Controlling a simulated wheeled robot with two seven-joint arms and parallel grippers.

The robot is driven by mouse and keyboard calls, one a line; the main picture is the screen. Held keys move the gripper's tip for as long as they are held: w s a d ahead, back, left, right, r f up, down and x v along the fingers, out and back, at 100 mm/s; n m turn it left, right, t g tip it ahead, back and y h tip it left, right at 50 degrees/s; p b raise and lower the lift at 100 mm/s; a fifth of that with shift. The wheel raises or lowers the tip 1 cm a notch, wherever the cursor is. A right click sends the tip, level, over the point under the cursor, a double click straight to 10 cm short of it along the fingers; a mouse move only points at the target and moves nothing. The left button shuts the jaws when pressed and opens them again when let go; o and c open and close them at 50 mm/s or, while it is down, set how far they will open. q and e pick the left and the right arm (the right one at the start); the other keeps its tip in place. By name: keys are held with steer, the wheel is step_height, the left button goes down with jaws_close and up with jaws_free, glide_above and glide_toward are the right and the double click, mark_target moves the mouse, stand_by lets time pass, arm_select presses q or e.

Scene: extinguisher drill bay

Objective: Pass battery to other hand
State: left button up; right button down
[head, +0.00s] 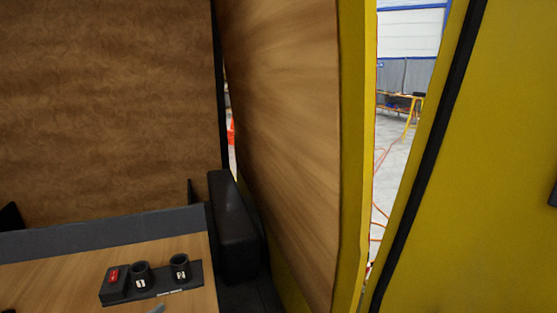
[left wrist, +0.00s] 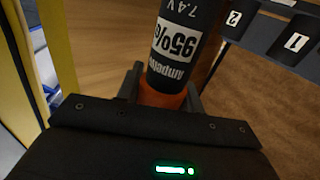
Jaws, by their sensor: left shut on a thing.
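The battery (left wrist: 182,48) is a dark cylinder with an orange band and a white label reading 95%, with 7.4 V printed beside it. It shows in the left wrist view. My left gripper (left wrist: 163,92) is shut on it, with the fingers on both sides of the orange band. The battery's far end is cut off by the top of the picture. I cannot make out the battery in the head view. My right gripper is in neither view.
A black holder (head: 150,291) with cups marked 1 and 2 and a red part sits on the wooden table (head: 50,282). Its cups also show in the left wrist view (left wrist: 296,42). A dark padded block (head: 234,225) stands beside the table. A wood-faced, yellow-edged panel (head: 290,130) rises at centre.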

arm_select(q)
steer(key=shift+s+d+f, duration=0.35)
steer(key=shift+d+f, duration=0.05)
steer(key=shift+f, duration=0.15)
steer(key=shift+s+d+f, duration=0.35)
steer(key=shift+d+f, duration=0.05)
steer(key=shift+f, duration=0.15)
